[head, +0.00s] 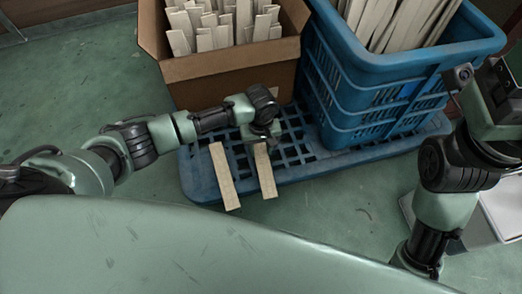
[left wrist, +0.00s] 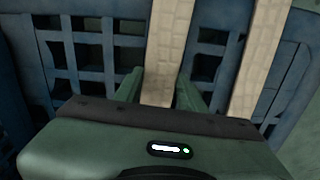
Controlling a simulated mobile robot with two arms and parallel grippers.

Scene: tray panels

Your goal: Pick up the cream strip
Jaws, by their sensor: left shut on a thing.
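A pale cream strip (head: 265,171) lies on the front part of a blue slatted pallet (head: 330,170), its near end reaching over the front edge. My left gripper (head: 262,135) is at the strip's far end. In the left wrist view the cream strip (left wrist: 166,55) runs between the two green fingers (left wrist: 159,92), which are shut on it. A second, similar cream strip (head: 223,176) lies to the left on the pallet; in the left wrist view this second strip (left wrist: 259,60) is to the right, outside the fingers. My right arm shows at the right edge, but its fingertips are not visible.
A cardboard box (head: 230,68) full of upright pale strips stands behind my left gripper. A blue plastic crate (head: 385,100) with longer strips stands to its right on the pallet. Green floor (head: 350,205) is clear in front of the pallet.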

